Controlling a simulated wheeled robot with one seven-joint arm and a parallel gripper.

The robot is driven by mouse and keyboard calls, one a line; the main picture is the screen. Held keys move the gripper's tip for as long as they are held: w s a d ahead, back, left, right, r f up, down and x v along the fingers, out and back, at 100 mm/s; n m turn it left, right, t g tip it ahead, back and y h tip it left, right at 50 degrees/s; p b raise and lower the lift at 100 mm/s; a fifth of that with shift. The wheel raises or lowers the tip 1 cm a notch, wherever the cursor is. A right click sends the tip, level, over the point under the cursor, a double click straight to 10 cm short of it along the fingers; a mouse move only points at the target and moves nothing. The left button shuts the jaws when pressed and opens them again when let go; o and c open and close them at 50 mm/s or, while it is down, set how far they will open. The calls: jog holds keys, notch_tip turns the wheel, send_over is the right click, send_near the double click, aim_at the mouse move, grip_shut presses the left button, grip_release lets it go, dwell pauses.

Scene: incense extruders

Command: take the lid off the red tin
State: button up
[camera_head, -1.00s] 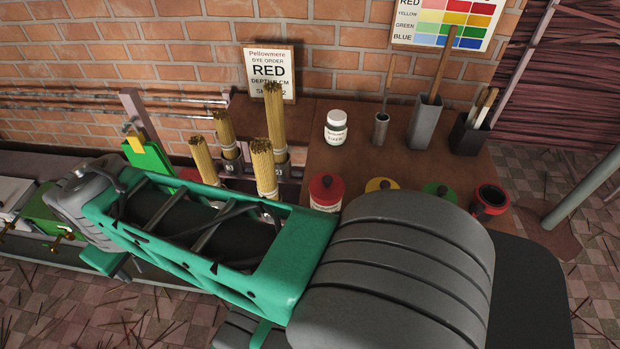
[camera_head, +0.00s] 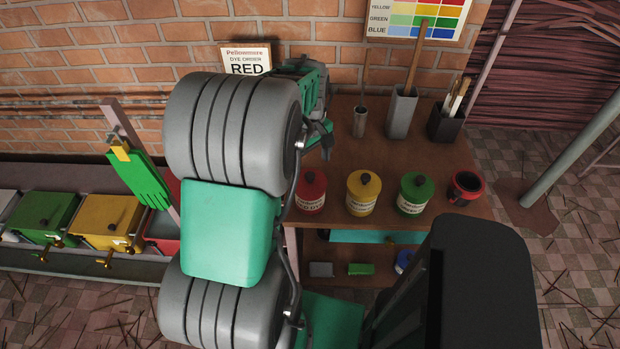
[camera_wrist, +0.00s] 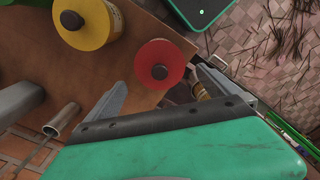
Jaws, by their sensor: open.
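The red tin (camera_head: 311,195) stands upright on the brown table, with its red lid and dark knob on top. In the wrist view the red lid (camera_wrist: 172,57) is seen from above with its knob near the middle. My gripper (camera_head: 322,135) is behind and above the red tin in the head view, partly hidden by my arm. In the wrist view my gripper (camera_wrist: 165,80) is open, with one finger to each side of the lid's near edge. It holds nothing, and the fingers look apart from the lid.
A yellow tin (camera_head: 362,195) and a green tin (camera_head: 413,197) stand to the right of the red tin. Beyond them is an open red pot (camera_head: 466,188) with a dark inside. A metal cup (camera_head: 360,121) and a grey holder (camera_head: 401,112) stand at the back of the table (camera_head: 345,140).

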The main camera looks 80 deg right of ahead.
aim_at(310, 174)
notch_tip(310, 174, down, 4)
jog(key=shift+s+f+p, duration=0.15)
jog(key=shift+p, duration=0.15)
jog(key=shift+a, duration=0.1)
jog(key=shift+c, duration=0.2)
jog(key=c, duration=1.2)
